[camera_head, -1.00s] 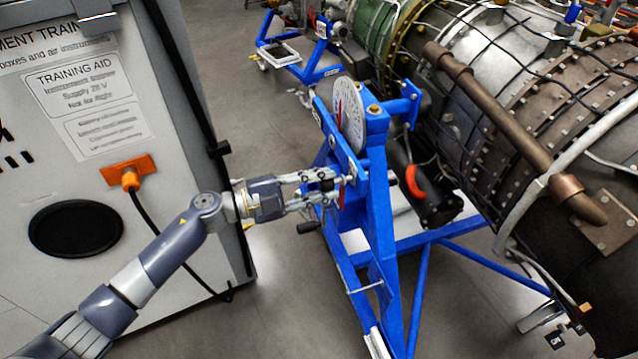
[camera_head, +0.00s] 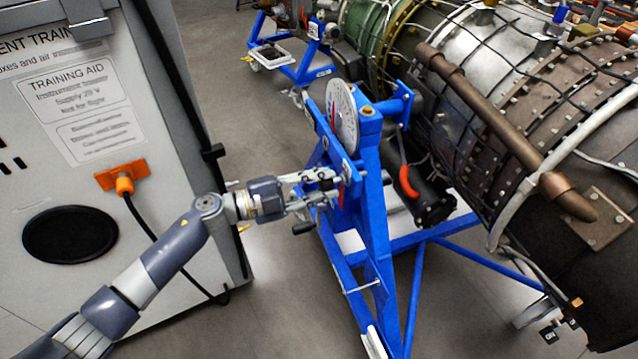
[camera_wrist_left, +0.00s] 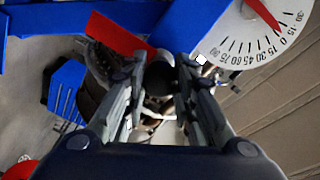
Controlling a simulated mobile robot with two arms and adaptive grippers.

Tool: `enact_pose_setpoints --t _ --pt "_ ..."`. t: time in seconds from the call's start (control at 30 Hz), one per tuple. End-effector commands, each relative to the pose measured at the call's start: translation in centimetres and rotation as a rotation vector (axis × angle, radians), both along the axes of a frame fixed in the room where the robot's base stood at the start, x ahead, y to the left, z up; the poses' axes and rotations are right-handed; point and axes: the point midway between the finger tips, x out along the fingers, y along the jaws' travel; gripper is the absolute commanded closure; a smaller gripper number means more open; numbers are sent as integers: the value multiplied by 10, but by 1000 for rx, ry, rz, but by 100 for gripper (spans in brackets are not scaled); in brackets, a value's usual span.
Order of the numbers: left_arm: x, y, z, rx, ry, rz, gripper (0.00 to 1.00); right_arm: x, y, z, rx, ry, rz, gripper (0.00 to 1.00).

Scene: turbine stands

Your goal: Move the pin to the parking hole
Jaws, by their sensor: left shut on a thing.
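My left gripper (camera_head: 330,186) comes in from the left, at the upper left face of the blue stand (camera_head: 372,215). Its fingers are shut on the pin, whose dark round end (camera_wrist_left: 160,74) shows between the fingertips in the left wrist view. The fingers hide most of the pin. A red strip (camera_wrist_left: 116,34) lies just beyond the fingertips there. I cannot tell whether the pin sits in a hole or is clear of the stand. The parking hole cannot be made out. A white dial (camera_head: 342,118) is above the gripper. My right gripper is not in view.
A grey training cabinet (camera_head: 185,125) with an orange plug (camera_head: 122,178) stands at the left. The turbine engine (camera_head: 520,120) fills the right, close behind the stand. A smaller blue stand (camera_head: 300,72) is at the back. Bare floor lies between cabinet and stand.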

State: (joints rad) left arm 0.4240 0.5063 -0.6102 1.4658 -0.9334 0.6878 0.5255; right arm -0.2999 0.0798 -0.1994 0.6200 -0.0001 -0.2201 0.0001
Motion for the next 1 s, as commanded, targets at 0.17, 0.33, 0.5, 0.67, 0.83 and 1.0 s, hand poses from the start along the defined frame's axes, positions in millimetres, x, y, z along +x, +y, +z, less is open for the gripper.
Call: enact_pose_setpoints --t 0.17,0.33,0.5,0.67,0.83,1.0 --pt "2 -5 2 -3 1 -1 100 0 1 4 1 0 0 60" --pt "1 -6 2 -5 0 -1 100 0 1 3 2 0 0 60" --pt "1 -6 2 -6 -2 -2 61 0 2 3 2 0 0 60" --pt "1 -5 1 -4 -1 -1 51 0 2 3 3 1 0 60" --pt "1 -4 0 -2 0 0 45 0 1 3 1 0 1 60" --pt "1 -4 0 -2 0 0 45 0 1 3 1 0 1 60"
